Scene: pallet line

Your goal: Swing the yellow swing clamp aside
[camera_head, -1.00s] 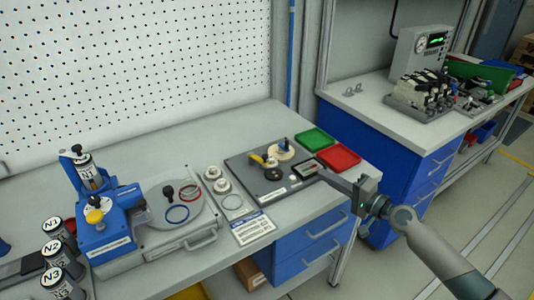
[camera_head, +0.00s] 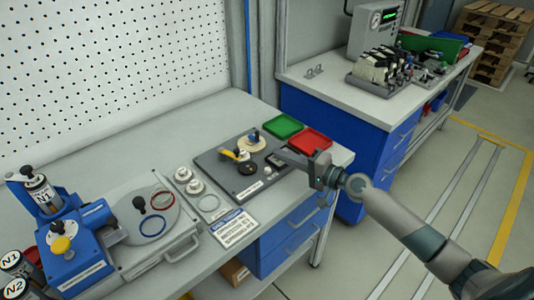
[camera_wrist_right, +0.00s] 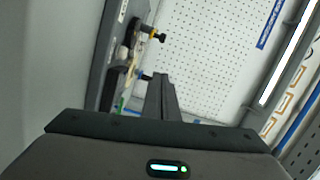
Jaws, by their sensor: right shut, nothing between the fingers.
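My left gripper is not in view.
A green tray (camera_head: 283,126) and a red tray (camera_head: 309,141) lie just behind the right gripper. A blue fixture with a round plate (camera_head: 137,215) and white rings stand to the left. An instruction card (camera_head: 234,228) lies in front of the plate.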

